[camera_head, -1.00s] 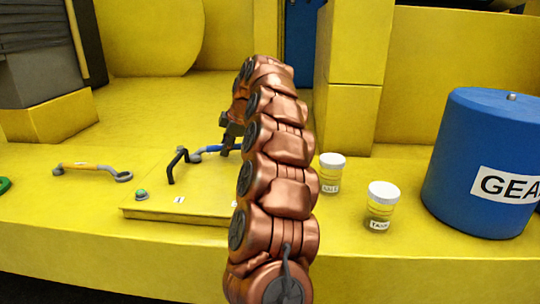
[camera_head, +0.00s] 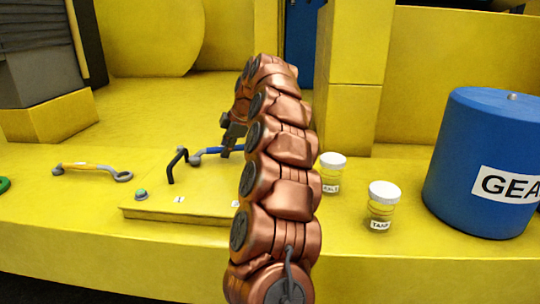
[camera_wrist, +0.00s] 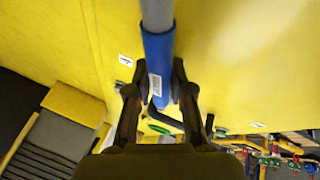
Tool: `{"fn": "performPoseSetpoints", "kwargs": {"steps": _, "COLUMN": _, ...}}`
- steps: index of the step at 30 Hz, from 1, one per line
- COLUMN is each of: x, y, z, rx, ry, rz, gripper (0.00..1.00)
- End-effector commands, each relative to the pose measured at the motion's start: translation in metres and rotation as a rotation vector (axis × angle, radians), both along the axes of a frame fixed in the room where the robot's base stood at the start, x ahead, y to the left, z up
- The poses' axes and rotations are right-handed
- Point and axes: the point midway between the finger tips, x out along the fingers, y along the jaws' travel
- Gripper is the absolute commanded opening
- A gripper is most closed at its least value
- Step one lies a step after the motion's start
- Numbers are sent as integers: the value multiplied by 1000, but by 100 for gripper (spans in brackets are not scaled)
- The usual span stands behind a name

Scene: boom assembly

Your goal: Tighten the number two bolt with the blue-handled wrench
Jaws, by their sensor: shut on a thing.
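The blue-handled wrench (camera_head: 212,151) is above the yellow plate (camera_head: 165,213), with its grey end to the left by the black bent handle (camera_head: 174,165). In the wrist view its blue handle (camera_wrist: 158,50) runs between the fingers of my gripper (camera_wrist: 158,85), which are shut on it. My gripper (camera_head: 232,138) also shows in the head view, partly behind my arm. A green-topped bolt (camera_head: 141,194) stands at the plate's left corner beside a small label that looks like a 1. My arm hides the right part of the plate, and I cannot make out the number two bolt.
An orange-handled wrench (camera_head: 90,166) lies to the left on the yellow surface. A green object (camera_head: 3,184) is cut off at the left edge. Two white-lidded jars (camera_head: 333,174) (camera_head: 383,206) and a large blue drum (camera_head: 485,165) stand on the right. The surface behind the plate looks clear.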

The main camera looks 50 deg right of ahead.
Motion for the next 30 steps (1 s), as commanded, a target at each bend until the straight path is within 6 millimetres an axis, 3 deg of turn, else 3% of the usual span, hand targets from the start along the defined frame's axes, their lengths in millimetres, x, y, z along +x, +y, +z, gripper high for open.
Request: {"fn": "performPoseSetpoints", "kwargs": {"steps": 30, "x": 0, "y": 0, "z": 44, "rx": 0, "ry": -1, "rz": 0, "gripper": 0}}
